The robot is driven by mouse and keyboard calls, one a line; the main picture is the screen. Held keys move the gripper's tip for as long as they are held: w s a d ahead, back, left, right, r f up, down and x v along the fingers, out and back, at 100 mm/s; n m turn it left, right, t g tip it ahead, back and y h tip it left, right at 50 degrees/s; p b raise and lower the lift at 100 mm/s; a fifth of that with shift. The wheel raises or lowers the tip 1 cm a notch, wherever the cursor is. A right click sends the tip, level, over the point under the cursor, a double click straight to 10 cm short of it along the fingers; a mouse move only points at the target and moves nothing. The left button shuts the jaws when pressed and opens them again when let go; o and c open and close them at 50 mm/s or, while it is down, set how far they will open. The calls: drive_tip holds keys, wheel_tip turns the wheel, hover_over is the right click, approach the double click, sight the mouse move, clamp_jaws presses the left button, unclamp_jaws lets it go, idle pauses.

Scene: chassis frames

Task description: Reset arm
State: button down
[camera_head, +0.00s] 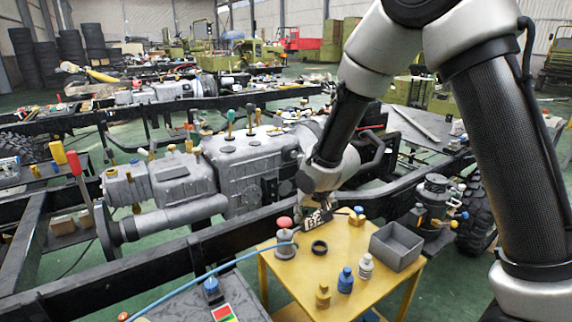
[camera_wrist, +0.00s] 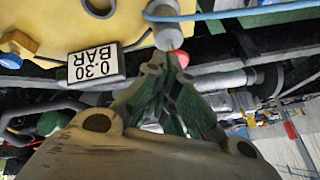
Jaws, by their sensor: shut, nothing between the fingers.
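My gripper (camera_head: 313,200) is over the back edge of the small yellow table in the head view, and its fingers are partly hidden there. In the wrist view the fingertips (camera_wrist: 168,66) are close together with nothing between them. A small plate marked "0.30 BAR" (camera_head: 318,218) is just by the gripper, and shows beside the fingers in the wrist view (camera_wrist: 95,65). My arm reaches in from the right and bends down to the table.
The yellow table (camera_head: 303,268) holds a black ring (camera_head: 319,247), a grey open box (camera_head: 396,247), a red-topped grey cylinder (camera_head: 284,238) and several small bottles. A blue hose (camera_head: 205,280) crosses left. A black chassis frame (camera_head: 150,258) with a grey gearbox (camera_head: 245,165) stands behind.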

drive_tip(key=s+d+r+h, duration=0.1)
drive_tip(key=s+d+r, duration=0.6)
drive_tip(key=s+d, duration=0.2)
drive_tip(key=s+d+r+m+h, duration=0.1)
drive_tip(key=s+d+r, duration=0.7)
drive_tip(key=d, duration=0.4)
drive_tip(key=s+d+r+h, duration=0.1)
drive_tip(key=s+d+r, duration=0.7)
drive_tip(key=s+d, duration=0.2)
drive_tip(key=shift+s+d+g+h, duration=0.3)
drive_tip(key=shift+s+d+h, duration=0.1)
drive_tip(key=shift+d, duration=0.3)
drive_tip(key=shift+s, duration=0.1)
